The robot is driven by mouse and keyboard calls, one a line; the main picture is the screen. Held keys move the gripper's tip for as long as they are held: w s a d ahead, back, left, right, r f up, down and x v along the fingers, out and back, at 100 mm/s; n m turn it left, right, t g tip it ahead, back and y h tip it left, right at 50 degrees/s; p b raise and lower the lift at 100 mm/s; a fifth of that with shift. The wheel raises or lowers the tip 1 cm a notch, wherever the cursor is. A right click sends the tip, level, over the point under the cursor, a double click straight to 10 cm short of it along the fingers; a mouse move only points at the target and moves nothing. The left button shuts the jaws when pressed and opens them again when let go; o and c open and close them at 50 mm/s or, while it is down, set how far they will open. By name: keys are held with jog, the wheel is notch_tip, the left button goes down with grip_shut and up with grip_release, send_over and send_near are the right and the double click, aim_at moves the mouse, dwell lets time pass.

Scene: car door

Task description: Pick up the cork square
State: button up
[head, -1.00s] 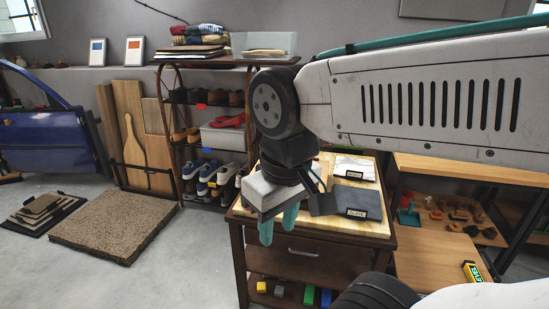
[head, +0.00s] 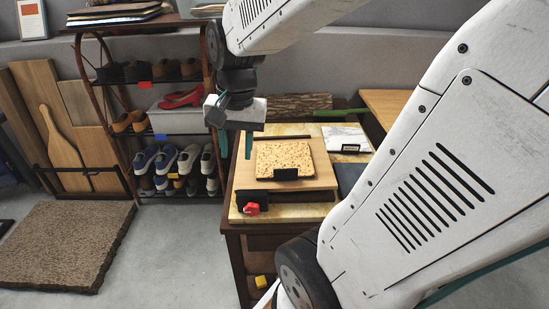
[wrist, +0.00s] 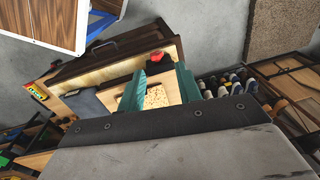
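The cork square (head: 283,157) is a tan speckled tile lying on a light wooden board on the worktable, with a small black label holder at its front edge. In the wrist view the cork square (wrist: 156,97) shows in the gap between my fingers, partly hidden at its lower edge by the gripper body. My gripper (head: 236,146) has teal fingers that are apart with nothing between them. In the head view it hangs above the left edge of the table, left of the cork. Its fingers also show spread in the wrist view (wrist: 160,85).
A shoe rack (head: 150,100) stands to the left. A coarse brown mat (head: 62,245) lies on the floor.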

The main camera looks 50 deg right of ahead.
jog(key=w+d+f+m, duration=0.2)
jog(key=d+f+m, duration=0.25)
jog(key=d, duration=0.25)
jog(key=w+d+f+m, duration=0.2)
jog(key=d+f+m, duration=0.1)
jog(key=d+m, duration=0.3)
jog(key=m, duration=0.7)
send_over(286, 169)
jog(key=shift+n+y, duration=0.25)
jog(key=shift+y, duration=0.05)
jog(key=f, duration=0.6)
jog(key=shift+s+d+f, duration=0.35)
jog(key=shift+s, duration=0.05)
jog(key=f, duration=0.5)
jog(key=w+f, duration=0.1)
jog(key=f, duration=0.2)
jog(key=shift+a, duration=0.3)
grip_shut()
